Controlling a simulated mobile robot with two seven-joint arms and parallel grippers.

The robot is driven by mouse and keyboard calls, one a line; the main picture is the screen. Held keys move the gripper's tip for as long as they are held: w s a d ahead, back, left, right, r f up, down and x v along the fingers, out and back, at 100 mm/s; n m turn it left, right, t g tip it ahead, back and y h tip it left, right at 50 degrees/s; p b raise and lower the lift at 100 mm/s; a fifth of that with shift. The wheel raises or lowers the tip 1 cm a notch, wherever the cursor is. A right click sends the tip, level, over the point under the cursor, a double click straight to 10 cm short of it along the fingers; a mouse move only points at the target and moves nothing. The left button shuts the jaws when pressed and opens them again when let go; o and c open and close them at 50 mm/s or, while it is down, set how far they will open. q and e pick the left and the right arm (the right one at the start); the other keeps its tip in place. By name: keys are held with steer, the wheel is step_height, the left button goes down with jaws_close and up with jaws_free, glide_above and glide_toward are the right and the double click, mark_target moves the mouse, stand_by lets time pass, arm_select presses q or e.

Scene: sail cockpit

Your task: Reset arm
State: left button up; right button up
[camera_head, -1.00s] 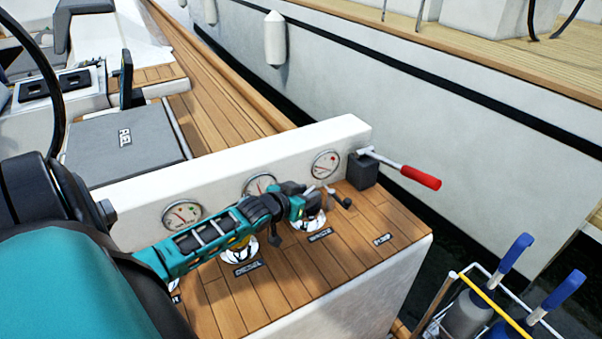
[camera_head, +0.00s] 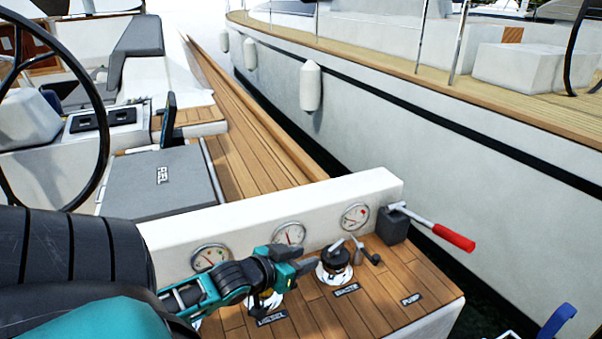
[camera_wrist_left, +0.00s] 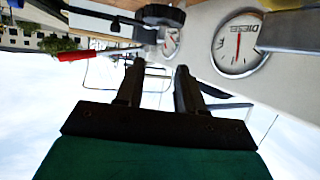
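My left gripper (camera_head: 302,260) reaches in from the left over the teak-topped console. Its two fingers stand apart in the left wrist view (camera_wrist_left: 158,68) with nothing between them, so it is open and empty. A black knob (camera_head: 335,263) on a round metal deck fitting stands just right of the fingertips in the head view, with a small handle beside it. The fingers look apart from it. Another deck fitting is partly hidden below the gripper. My right gripper is in neither view.
A white panel with several gauges (camera_head: 355,216) runs behind the gripper; one gauge also shows in the left wrist view (camera_wrist_left: 238,45). A red-handled pump lever (camera_head: 453,237) juts out at right. A steering wheel (camera_head: 103,120) stands at left. Another hull lies beyond.

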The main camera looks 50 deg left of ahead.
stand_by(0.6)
arm_select(q)
steer(key=shift+m+g+h, duration=0.6)
steer(key=s+d+f, duration=0.1)
steer(key=d+f, duration=0.1)
steer(key=d, duration=0.1)
steer(key=s+d+f, duration=0.1)
steer(key=d+f, duration=0.1)
steer(key=s+d+f, duration=0.1)
steer(key=d+f, duration=0.1)
steer(key=d, duration=0.1)
steer(key=shift+s+d+f, duration=0.15)
steer(key=shift+d+f, duration=0.15)
steer(key=shift+d, duration=0.05)
steer(key=s+d+f+m+h, duration=0.1)
steer(key=s+d+f, duration=0.1)
steer(key=d, duration=0.5)
steer(key=s+d+f+m+g+h, duration=0.1)
steer(key=s+d+f, duration=0.1)
steer(key=d, duration=0.6)
steer(key=shift+d+m, duration=0.25)
steer(key=shift+m, duration=0.05)
